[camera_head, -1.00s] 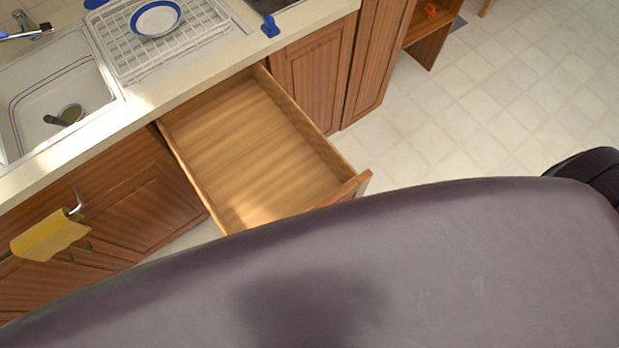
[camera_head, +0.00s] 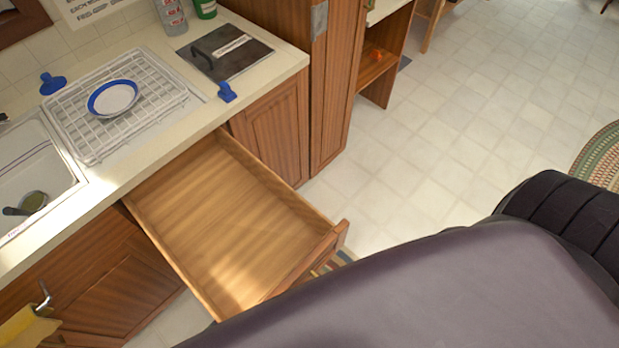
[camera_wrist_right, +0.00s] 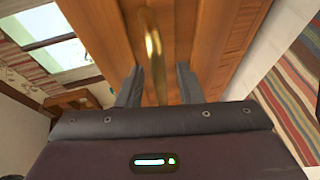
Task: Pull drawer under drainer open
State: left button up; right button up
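The wooden drawer (camera_head: 225,225) under the drainer is pulled well out and its inside is empty. The white wire drainer (camera_head: 75,125) stands on the counter above it, with a blue-rimmed plate (camera_head: 113,98) in it. In the right wrist view, a brass handle (camera_wrist_right: 153,50) on a wooden front (camera_wrist_right: 205,45) stands between the fingers of my right gripper (camera_wrist_right: 159,68). The fingers are spread, with a visible gap on each side of the handle. In the head view my dark arm hides the drawer's near corner and the right gripper. My left gripper is not in view.
A sink (camera_head: 35,175) lies left of the drainer. A yellow cloth (camera_head: 28,328) hangs on the cabinet at lower left. A tall wooden cabinet (camera_head: 335,90) stands right of the counter.

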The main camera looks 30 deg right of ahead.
jog(key=b+v, duration=0.1)
jog(key=v, duration=0.6)
jog(key=shift+s+d+b, duration=0.25)
jog(key=shift+b, duration=0.05)
